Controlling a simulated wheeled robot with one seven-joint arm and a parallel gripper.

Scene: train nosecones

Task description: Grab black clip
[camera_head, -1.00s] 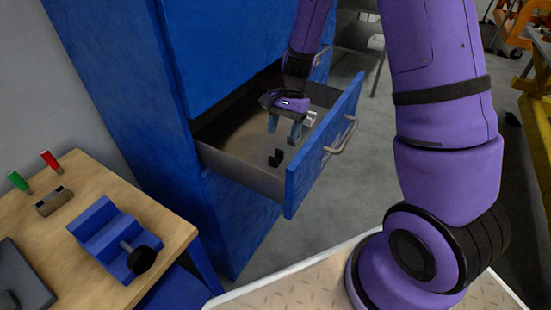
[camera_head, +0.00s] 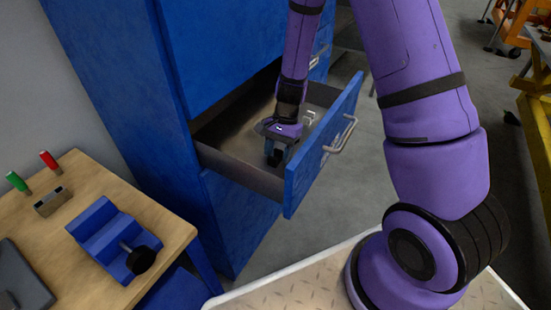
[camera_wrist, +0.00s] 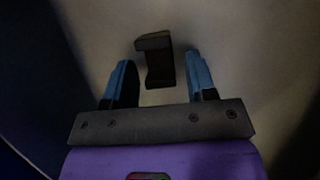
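The black clip (camera_wrist: 157,62) lies on the floor of the open drawer (camera_head: 240,172). In the wrist view it shows between and slightly beyond the two blue fingers of my gripper (camera_wrist: 160,80), with a gap on each side. In the head view my gripper (camera_head: 277,155) is down inside the drawer, over the clip's place. The clip is mostly hidden there by the fingers. My gripper is open, and whether the fingertips reach the clip's height is hard to tell.
A light-coloured clip (camera_head: 310,117) lies further back in the drawer. The drawer's blue front (camera_head: 318,150) and the blue cabinet (camera_head: 215,60) bound the space. A wooden table (camera_head: 90,225) at left holds a blue block (camera_head: 105,235) and a red-handled tool (camera_head: 50,162).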

